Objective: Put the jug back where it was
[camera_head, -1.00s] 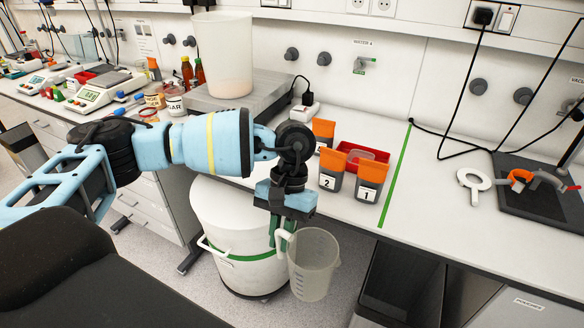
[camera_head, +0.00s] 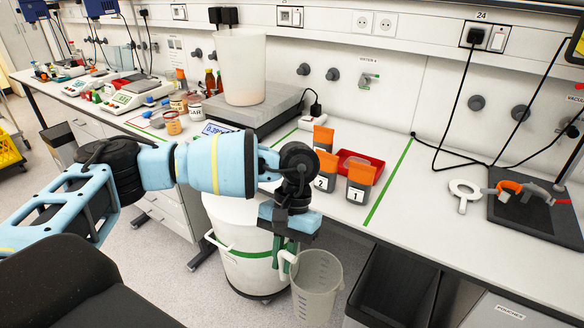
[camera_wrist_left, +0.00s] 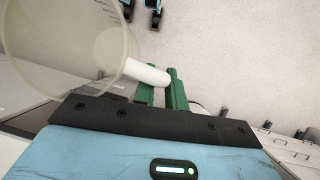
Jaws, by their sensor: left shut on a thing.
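The jug (camera_head: 317,287) is a clear, grey-tinted measuring jug with a pale handle. My left gripper (camera_head: 287,256) is shut on the jug's handle and holds it upright in the air, in front of the bench edge and beside the white bin. In the left wrist view the jug (camera_wrist_left: 68,45) is at the upper left, and its white handle lies between the green fingers of my left gripper (camera_wrist_left: 160,88). The jug looks empty. My right gripper is not in view.
A white lidded bin (camera_head: 243,262) with a green band stands below the bench. Orange-topped boxes (camera_head: 361,182), a red tray (camera_head: 374,162) and a large translucent bucket (camera_head: 243,68) on a scale stand on the bench. Bare bench (camera_head: 420,205) lies right of the green line.

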